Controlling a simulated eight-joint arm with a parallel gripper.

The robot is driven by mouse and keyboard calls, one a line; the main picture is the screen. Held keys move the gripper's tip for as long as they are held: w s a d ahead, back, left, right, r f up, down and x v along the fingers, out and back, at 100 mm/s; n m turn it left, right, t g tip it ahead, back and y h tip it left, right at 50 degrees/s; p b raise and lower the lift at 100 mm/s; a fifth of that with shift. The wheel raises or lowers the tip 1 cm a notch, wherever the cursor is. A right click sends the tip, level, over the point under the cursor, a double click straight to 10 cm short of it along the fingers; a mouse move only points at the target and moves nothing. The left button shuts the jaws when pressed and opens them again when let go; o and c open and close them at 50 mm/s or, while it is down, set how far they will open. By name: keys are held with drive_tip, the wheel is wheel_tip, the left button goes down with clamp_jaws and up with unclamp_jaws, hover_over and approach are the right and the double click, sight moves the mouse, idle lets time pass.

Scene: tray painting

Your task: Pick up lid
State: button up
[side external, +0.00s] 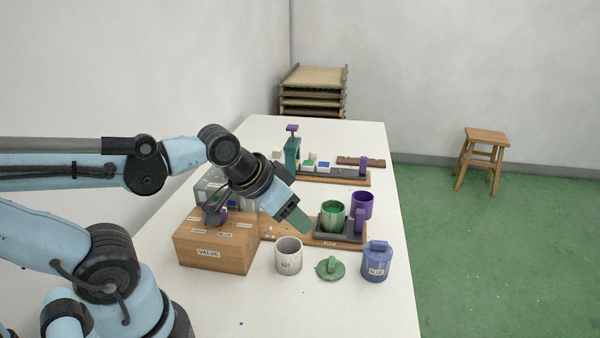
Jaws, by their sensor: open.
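A small green lid (330,268) with a raised knob lies on the white table, between a pale grey cup (289,258) and a blue jar (376,265). The jar has a label that reads BLUE and a blue lid on top. My gripper (294,218) is open, tilted down to the right, above and to the left of the green lid and apart from it. Its fingers overlap each other from this side, so the gap is hard to see. I see nothing held in it.
A wooden box (210,254) labelled VALVE stands left of the cup. Behind the lid, a green cup (333,216) stands on a dark stand, with a purple cup (365,201) beside it. Another wooden board (345,179) with small blocks lies farther back. The table's front right is clear.

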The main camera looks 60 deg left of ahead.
drive_tip(key=shift+c, duration=0.5)
drive_tip(key=m+g, duration=0.7)
drive_tip(key=m, duration=2)
hover_over(332, 260)
drive_tip(key=f, duration=0.7)
drive_tip(key=shift+w+a+f, duration=0.1)
drive_tip(key=shift+a, duration=0.1)
drive_tip(key=shift+d+f, duration=0.2)
drive_tip(key=shift+f, duration=2.5)
